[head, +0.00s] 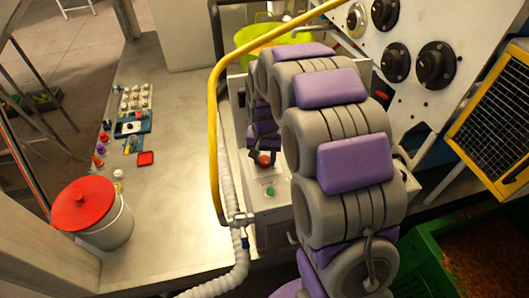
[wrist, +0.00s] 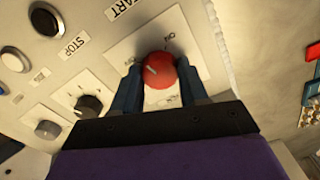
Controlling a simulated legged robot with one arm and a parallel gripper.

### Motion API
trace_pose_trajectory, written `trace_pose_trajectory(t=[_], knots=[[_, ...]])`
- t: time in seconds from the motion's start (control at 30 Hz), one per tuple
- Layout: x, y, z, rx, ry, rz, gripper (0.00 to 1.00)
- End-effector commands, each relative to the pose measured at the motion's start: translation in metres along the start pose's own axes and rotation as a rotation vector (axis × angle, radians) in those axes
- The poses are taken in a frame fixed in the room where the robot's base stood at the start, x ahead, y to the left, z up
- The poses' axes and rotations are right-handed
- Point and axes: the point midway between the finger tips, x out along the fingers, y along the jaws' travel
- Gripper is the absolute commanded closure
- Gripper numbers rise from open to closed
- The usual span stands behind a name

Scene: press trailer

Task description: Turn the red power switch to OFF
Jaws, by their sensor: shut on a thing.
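The red power switch (wrist: 158,70) is a round red knob with a pale pointer line on a light square plate (wrist: 203,52) in the wrist view. In the head view the red switch (head: 264,160) shows on the pale control box, above a green button (head: 270,191). My gripper (head: 262,150) reaches it there from behind my arm, which hides part of it.
A black knob (wrist: 88,106) and STOP and START labels lie left of the switch. A yellow rail (head: 213,130) and a ribbed white hose (head: 228,190) stand left of my arm. A red-lidded bucket (head: 112,228) stands on the bench (head: 165,215). A green crate (head: 425,262) is lower right.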

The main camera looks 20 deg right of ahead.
Motion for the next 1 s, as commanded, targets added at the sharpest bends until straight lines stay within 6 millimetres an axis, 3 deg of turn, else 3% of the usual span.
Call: trace_pose_trajectory(t=[0.6,1.0], knots=[[-0.0028,-0.0015,-0.0017,-0.550,0.007,-0.002,0.87],[-0.0015,-0.0010,-0.0014,-0.739,0.007,-0.001,0.87]])
